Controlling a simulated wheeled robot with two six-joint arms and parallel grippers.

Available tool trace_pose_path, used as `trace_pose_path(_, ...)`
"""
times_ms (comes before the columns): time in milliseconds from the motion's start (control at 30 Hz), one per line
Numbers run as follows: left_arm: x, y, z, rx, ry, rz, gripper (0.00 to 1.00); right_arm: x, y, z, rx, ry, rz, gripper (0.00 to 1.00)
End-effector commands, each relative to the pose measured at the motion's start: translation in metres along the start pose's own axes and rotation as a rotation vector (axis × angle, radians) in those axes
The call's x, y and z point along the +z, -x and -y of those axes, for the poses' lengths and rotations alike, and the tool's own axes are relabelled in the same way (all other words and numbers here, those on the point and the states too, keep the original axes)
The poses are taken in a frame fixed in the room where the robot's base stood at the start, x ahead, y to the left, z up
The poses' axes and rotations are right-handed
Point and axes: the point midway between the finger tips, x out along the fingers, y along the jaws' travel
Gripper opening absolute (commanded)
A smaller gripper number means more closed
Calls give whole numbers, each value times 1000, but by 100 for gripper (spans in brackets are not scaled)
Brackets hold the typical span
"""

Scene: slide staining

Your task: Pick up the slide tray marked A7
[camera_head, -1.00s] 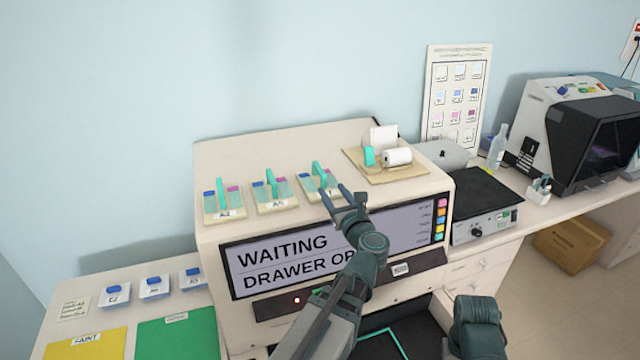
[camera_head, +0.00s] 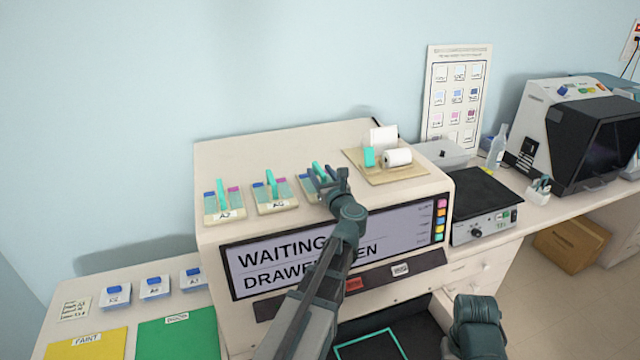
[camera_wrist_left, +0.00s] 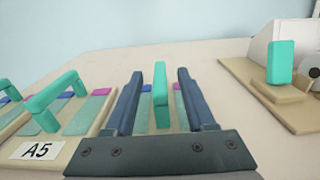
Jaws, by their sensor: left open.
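Three slide trays with teal handles stand in a row on top of the staining machine. The left tray (camera_head: 224,217) has a small label that reads like A7 or A2; I cannot tell which. The middle tray (camera_head: 276,208) is marked A5, also legible on its label in the left wrist view (camera_wrist_left: 38,151). The right tray (camera_head: 308,190) is partly covered by my left gripper (camera_head: 330,176), and its label is hidden. In the left wrist view my left gripper (camera_wrist_left: 160,88) is open, its fingers on either side of the right tray's upright handle (camera_wrist_left: 160,98), with gaps both sides.
A paper-roll holder (camera_head: 410,176) stands right of the trays on the machine top. The screen (camera_head: 400,224) reads WAITING, DRAWER OPEN, and a dark open drawer (camera_head: 400,324) is below. Several blue-handled trays (camera_head: 154,288) lie on the left counter. A hotplate (camera_head: 485,205) stands right.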

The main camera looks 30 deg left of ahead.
Motion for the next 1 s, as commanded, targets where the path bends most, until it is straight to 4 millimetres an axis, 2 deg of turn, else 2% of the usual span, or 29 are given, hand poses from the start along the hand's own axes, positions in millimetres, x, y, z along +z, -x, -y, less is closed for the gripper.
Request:
trace_pose_path(67,0,-10,1,0,0,0,55,0,0,0,0,0,0,50)
trace_pose_path(267,0,-10,0,-1,0,0,55,0,0,0,0,0,0,50)
trace_pose_path(367,0,-10,0,-1,0,0,41,0,0,0,0,0,0,50)
trace_pose_path(500,0,-10,0,-1,0,0,15,0,0,0,0,0,0,50)
trace_pose_path(600,0,-9,0,-1,0,0,0,0,0,0,0,0,0,50)
trace_pose_path(1000,0,-9,0,-1,0,0,0,0,0,0,0,0,0,50)
